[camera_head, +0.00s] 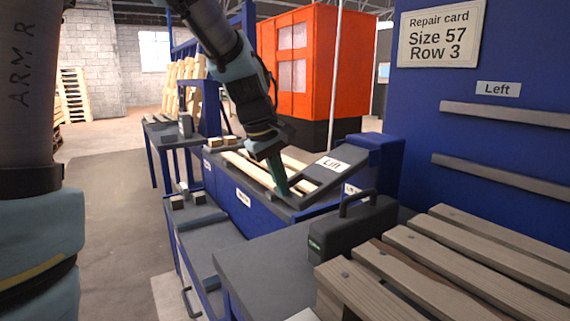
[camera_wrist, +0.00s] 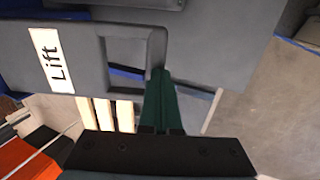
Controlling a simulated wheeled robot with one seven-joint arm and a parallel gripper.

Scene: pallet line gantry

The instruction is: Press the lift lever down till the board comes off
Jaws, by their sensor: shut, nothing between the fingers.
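The lift lever (camera_head: 312,182) is a dark grey plate with a white "Lift" label, sloping down toward my gripper on the blue bench. In the wrist view the lever (camera_wrist: 85,50) spans the upper left and has a framed opening at its end. My gripper (camera_head: 281,188) is shut and empty, with green fingers pointing down at the lever's near end. In the wrist view the fingertips (camera_wrist: 160,78) overlap the end bar of that opening; I cannot tell whether they touch it. Pale boards (camera_head: 247,168) lie on the bench behind my gripper.
A slatted wooden pallet (camera_head: 440,260) fills the lower right, beside a dark case with a handle (camera_head: 350,232). An orange cabinet (camera_head: 325,60) stands behind.

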